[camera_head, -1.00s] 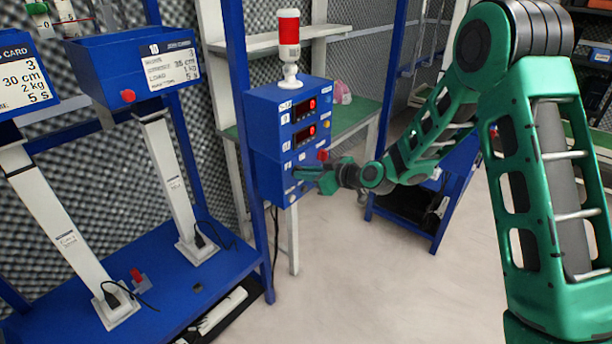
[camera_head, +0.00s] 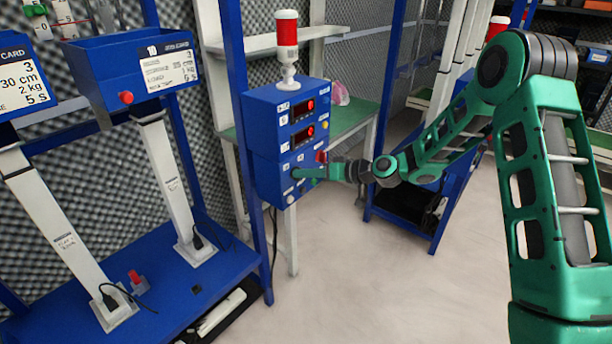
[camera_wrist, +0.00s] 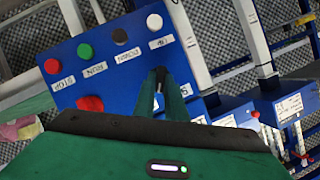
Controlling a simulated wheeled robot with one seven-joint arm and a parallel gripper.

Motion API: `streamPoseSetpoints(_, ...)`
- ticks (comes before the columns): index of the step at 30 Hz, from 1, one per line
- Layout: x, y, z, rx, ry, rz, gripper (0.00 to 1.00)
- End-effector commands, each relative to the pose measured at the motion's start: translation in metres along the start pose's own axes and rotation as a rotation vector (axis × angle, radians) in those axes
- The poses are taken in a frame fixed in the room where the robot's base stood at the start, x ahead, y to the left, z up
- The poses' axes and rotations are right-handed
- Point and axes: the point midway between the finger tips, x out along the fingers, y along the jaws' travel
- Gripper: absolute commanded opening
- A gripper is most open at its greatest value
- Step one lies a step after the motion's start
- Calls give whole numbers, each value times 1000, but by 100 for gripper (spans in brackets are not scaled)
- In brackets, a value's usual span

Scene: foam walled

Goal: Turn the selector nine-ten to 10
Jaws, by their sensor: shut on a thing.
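The blue control box (camera_head: 262,130) stands on a blue post left of my arm. Its front has two red displays and a lower panel of buttons and knobs. My gripper (camera_head: 299,173) is at the left part of that lower panel, shut on a small part there. In the wrist view the fingers (camera_wrist: 166,92) reach down to the blue panel (camera_wrist: 120,72). The selector is mostly hidden between and behind the fingers, so its setting cannot be read. A partly covered white label (camera_wrist: 184,89) shows beside the fingertips.
In the wrist view, a red button (camera_wrist: 51,66), a green button (camera_wrist: 85,51), a black one (camera_wrist: 120,36) and a white one (camera_wrist: 154,22) line the panel. A large red knob (camera_wrist: 90,103) is close to my gripper. A red-topped lamp (camera_head: 287,30) stands on the box.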

Motion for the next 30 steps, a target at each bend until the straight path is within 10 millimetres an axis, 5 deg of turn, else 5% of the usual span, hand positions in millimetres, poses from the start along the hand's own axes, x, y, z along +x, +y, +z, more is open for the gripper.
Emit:
streamPoseSetpoints(14, 0, 1, 0, 12, 0, -3, 0)
streamPoseSetpoints(15, 0, 1, 0, 12, 0, -3, 20)
streamPoseSetpoints(17, 0, 1, 0, 12, 0, -3, 30)
streamPoseSetpoints(30, -13, 2, 0, 13, 0, 0, 30)
